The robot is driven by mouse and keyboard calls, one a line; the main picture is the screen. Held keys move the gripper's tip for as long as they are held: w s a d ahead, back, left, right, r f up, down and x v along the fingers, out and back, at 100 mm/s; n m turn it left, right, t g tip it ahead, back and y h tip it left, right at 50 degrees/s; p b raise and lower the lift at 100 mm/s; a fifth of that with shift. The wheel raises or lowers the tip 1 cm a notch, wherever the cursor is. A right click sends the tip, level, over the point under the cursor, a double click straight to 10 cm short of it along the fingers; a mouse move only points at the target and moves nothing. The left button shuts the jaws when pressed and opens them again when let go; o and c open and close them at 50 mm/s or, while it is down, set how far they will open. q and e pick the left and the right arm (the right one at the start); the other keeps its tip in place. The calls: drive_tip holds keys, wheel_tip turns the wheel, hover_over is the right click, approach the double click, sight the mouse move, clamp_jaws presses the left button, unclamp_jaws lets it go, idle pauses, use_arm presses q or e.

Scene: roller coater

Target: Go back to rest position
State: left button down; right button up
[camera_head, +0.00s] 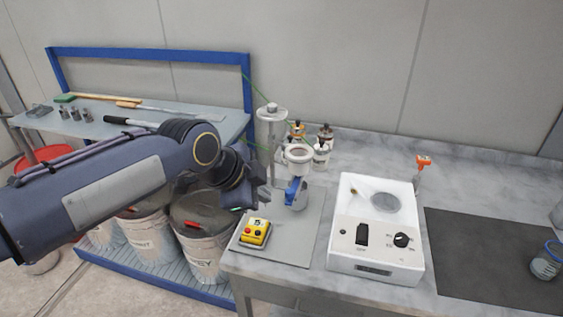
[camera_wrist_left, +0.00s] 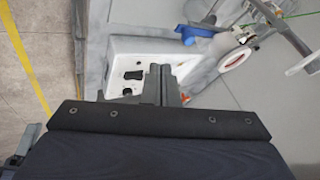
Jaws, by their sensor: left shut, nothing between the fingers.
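My left gripper (camera_head: 257,196) reaches in from the left in the head view, in front of the table's left edge. It is shut and holds nothing. In the left wrist view its closed fingers (camera_wrist_left: 161,84) point away from the camera, with the white device beyond them. My right gripper is in neither view.
A stand (camera_head: 272,150) with a blue-handled part (camera_head: 295,192) is just right of my gripper. A yellow button box (camera_head: 255,232) sits on the grey plate. A white device (camera_head: 375,252) stands further right, beside a dark mat (camera_head: 490,262). Buckets (camera_head: 200,245) stand below my arm.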

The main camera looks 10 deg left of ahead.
use_arm(q)
drive_tip(key=s+a+f+n, duration=0.2)
drive_tip(key=s+f+n, duration=0.3)
drive_tip(key=s+n, duration=0.3)
drive_tip(key=s+a+f+n, duration=0.3)
drive_tip(key=s+f+n, duration=0.2)
drive_tip(key=s+n, duration=0.4)
drive_tip(key=s, duration=0.2)
drive_tip(key=shift+s+a+f+g, duration=0.25)
drive_tip(key=shift+s+a+g, duration=0.05)
